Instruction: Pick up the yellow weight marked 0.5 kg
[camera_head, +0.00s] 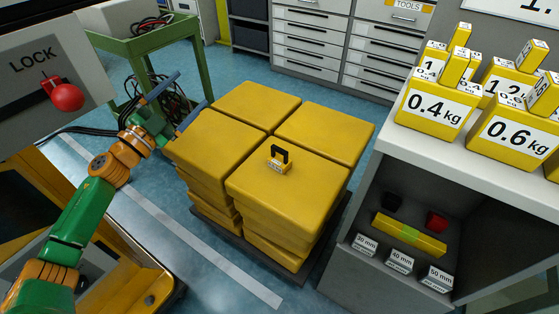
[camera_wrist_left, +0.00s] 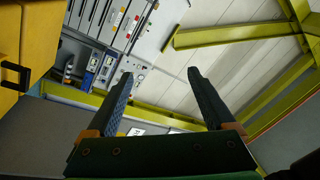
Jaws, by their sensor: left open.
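A small yellow weight (camera_head: 279,166) with a black handle stands upright on the front right pile of the yellow stack (camera_head: 325,190). Its label is too small to read. My left gripper (camera_head: 193,88) is open and empty. In the head view it appears to the left of the weight, near the stack's back left side and clear of the weight. In the left wrist view its two fingers (camera_wrist_left: 160,75) are spread with nothing between them. A black handle (camera_wrist_left: 16,76) against yellow shows at that view's left edge and looks like the weight's. My right gripper is not in view.
Larger yellow weights marked 0.4 kg (camera_head: 432,108) and 0.6 kg (camera_head: 515,135) stand on a white-topped cabinet at right. A green cart (camera_head: 150,42) stands behind my left arm. A panel with a red LOCK knob (camera_head: 67,97) is at left. Space above the stack is free.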

